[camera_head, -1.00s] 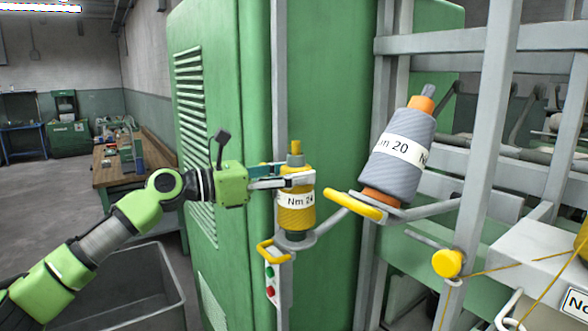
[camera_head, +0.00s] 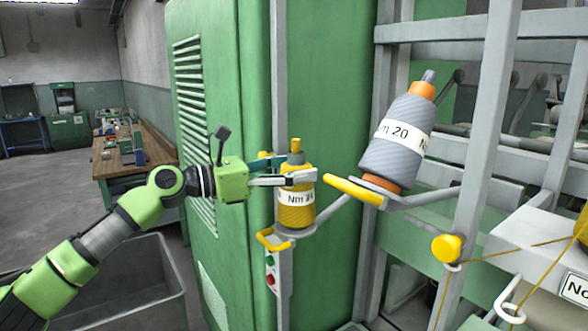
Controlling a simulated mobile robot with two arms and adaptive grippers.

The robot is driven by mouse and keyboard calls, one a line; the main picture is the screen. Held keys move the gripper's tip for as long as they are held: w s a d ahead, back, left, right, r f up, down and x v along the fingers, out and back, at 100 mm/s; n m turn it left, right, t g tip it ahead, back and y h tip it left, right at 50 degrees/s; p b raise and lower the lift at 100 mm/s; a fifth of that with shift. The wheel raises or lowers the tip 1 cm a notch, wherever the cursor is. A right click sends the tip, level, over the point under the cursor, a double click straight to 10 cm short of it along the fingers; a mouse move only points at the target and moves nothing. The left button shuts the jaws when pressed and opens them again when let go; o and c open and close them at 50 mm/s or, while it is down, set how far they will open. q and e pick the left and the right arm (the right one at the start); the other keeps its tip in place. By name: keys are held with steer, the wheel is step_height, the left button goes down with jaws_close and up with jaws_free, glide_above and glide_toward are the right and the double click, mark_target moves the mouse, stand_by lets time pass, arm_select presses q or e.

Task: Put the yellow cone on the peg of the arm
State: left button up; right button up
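The yellow cone (camera_head: 297,213), with a white label reading "Nm" and a partly hidden number, stands upright over the small round plate (camera_head: 293,232) of the arm with a yellow handle (camera_head: 272,239). A narrow yellow tip (camera_head: 296,145) shows above the cone. My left gripper (camera_head: 290,172) reaches in from the left at the cone's upper part. One finger passes in front of the cone and the other behind it. Whether they press on it cannot be seen. The peg inside the cone is hidden, and contact between cone and plate is unclear. My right gripper is not in view.
A grey cone (camera_head: 397,146) labelled "20" leans on a neighbouring holder with a yellow handle (camera_head: 352,190). A green cabinet (camera_head: 228,90) stands behind my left gripper. Grey rails (camera_head: 487,140) fill the right side. A grey bin (camera_head: 125,285) is at the lower left.

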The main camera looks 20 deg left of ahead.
arm_select(q)
steer(key=shift+f, duration=0.2)
steer(key=shift+s+a, duration=0.15)
steer(key=shift+a, duration=0.1)
steer(key=v, duration=1.1)
steer(key=shift+s+a+r, duration=0.15)
steer(key=shift+s+r, duration=0.05)
steer(key=shift+r, duration=0.05)
